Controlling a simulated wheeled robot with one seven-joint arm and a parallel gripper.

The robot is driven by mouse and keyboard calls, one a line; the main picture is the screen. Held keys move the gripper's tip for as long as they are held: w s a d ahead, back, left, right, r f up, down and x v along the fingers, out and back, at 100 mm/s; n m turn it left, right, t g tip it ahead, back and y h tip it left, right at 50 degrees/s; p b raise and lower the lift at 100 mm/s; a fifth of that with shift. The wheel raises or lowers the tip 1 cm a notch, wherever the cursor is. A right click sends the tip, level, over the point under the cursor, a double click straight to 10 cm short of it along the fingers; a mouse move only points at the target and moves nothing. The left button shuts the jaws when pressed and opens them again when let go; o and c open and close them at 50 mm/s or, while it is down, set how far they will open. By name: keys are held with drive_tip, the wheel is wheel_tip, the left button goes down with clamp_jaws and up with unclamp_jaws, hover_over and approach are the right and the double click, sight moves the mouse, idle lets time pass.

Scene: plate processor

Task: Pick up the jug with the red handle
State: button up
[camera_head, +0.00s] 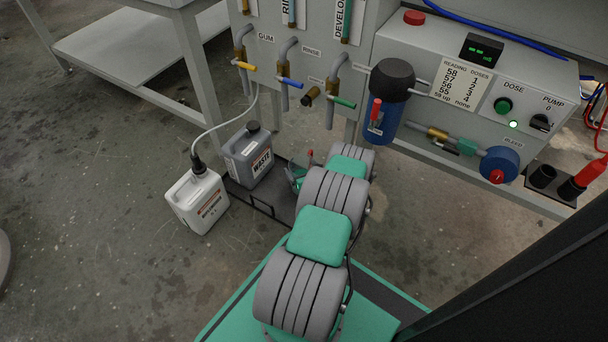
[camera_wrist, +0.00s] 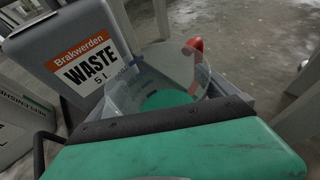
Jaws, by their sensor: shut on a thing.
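The clear jug (camera_wrist: 150,82) with the red handle (camera_wrist: 194,62) is in the middle of the wrist view, just beyond my gripper (camera_wrist: 165,120). Its near lower part is hidden behind the gripper's dark edge. Green shows in or through the jug; I cannot tell whether it is liquid. In the head view my gripper (camera_head: 298,177) is low at the end of my arm, with a small part of the red handle (camera_head: 310,153) beside it. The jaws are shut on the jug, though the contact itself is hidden. The jug looks roughly upright.
A grey waste can (camera_head: 249,156) stands close left of the jug, also large in the wrist view (camera_wrist: 75,55). A white can (camera_head: 197,200) with a hose stands further left. The machine with coloured taps (camera_head: 289,83) and a blue filter (camera_head: 383,118) is behind. Open floor lies left.

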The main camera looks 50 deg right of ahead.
drive_tip(key=c, duration=1)
drive_tip(key=shift+c, duration=0.5)
drive_tip(key=shift+r, duration=0.15)
